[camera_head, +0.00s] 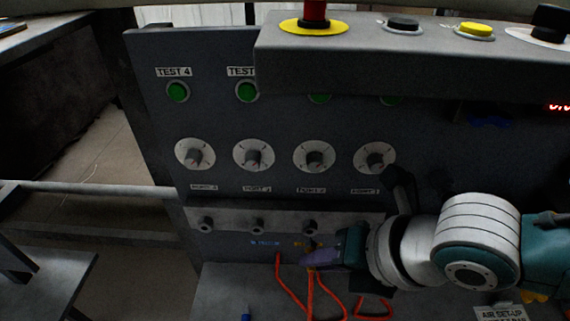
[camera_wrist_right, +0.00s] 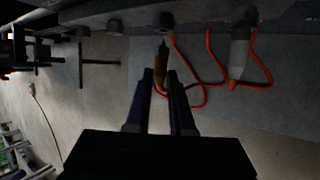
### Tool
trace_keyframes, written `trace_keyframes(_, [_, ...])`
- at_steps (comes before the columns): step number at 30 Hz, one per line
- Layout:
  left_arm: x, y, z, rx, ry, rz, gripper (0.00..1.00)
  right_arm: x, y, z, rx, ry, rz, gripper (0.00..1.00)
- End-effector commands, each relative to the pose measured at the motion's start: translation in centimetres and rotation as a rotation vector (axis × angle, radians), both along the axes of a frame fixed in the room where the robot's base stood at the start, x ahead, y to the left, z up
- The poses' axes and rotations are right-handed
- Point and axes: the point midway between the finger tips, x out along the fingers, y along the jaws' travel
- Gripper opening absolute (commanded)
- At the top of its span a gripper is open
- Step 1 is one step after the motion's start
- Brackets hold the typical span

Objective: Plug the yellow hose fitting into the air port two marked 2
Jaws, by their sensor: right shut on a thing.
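My right gripper (camera_head: 306,259) reaches in from the right, below the row of air ports. It is shut on the yellow hose fitting (camera_wrist_right: 160,78), which sits between its fingers (camera_wrist_right: 163,100) in the right wrist view. Only a small yellow part of the fitting (camera_head: 309,246) shows in the head view. The fitting's dark tip points at a round port (camera_wrist_right: 165,20), just below it; whether they touch is unclear. In the head view this is the third port from the left (camera_head: 310,228), under the dial with a label that is hard to read. My left gripper is not in view.
Two other ports (camera_head: 206,225) (camera_head: 257,226) sit to the left. Orange-red hoses (camera_head: 290,292) loop below the panel. A grey part with an orange end (camera_wrist_right: 239,60) hangs right of the fitting in the wrist view. A button box (camera_head: 400,66) overhangs the panel.

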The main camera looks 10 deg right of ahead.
Motion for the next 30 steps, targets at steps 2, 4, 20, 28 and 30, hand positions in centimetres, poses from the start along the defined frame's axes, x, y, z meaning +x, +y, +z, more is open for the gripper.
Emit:
trace_keyframes(2, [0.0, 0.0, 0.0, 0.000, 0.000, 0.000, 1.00, 0.0, 0.0, 0.0, 0.000, 0.000, 0.000, 0.00])
trace_keyframes(4, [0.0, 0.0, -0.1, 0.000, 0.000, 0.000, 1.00, 0.1, 0.0, 0.0, 0.000, 0.000, 0.000, 0.00])
trace_keyframes(20, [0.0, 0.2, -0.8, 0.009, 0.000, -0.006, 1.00, 1.1, -0.3, -0.1, 0.000, -0.001, 0.001, 0.00])
trace_keyframes(28, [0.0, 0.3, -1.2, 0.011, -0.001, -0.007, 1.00, 1.6, -0.4, -0.1, 0.000, -0.001, 0.001, 0.00])
trace_keyframes(30, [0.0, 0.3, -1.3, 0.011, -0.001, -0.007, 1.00, 1.7, -0.5, -0.1, 0.000, -0.001, 0.001, 0.00])
